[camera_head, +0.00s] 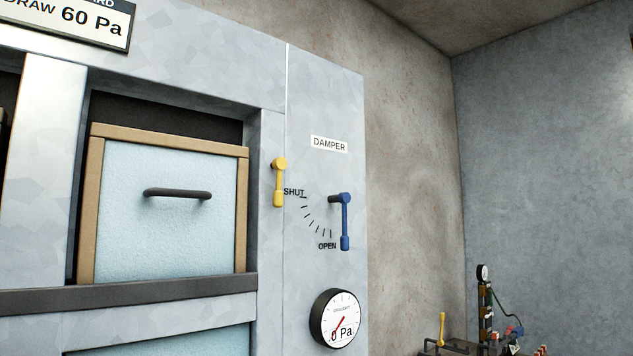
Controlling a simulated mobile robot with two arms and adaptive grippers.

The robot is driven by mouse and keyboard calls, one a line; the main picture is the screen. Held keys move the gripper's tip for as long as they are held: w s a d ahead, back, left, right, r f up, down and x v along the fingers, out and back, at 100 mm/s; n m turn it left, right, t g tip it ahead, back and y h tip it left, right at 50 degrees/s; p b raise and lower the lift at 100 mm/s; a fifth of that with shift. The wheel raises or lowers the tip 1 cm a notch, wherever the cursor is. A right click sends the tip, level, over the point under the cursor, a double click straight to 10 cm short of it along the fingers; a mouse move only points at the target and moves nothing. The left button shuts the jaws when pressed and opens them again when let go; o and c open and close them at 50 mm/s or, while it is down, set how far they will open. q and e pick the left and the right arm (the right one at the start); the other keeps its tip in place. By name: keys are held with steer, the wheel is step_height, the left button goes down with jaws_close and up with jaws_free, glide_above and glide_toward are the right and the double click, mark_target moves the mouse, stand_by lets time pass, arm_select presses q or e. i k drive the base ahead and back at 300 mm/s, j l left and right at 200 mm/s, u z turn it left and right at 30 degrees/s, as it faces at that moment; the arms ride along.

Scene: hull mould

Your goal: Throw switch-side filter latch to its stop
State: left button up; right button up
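A yellow latch (279,182) sits on the metal frame just right of the filter. Its round pivot is at the top and its arm hangs straight down. The filter (170,215) is a pale blue panel in a tan frame with a dark bar handle (177,194). It stands in its opening, with a dark gap above it. Which latch counts as switch-side cannot be told from this view. Neither of my grippers is in view.
A blue damper lever (345,222) points down near OPEN, right of the latch. A round gauge (336,318) reading about 0 Pa is below it. A dark ledge (130,294) runs under the filter. Valves and pipework (485,325) stand at the lower right.

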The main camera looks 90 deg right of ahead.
mark_target(279, 164)
steer(key=z, duration=2.3)
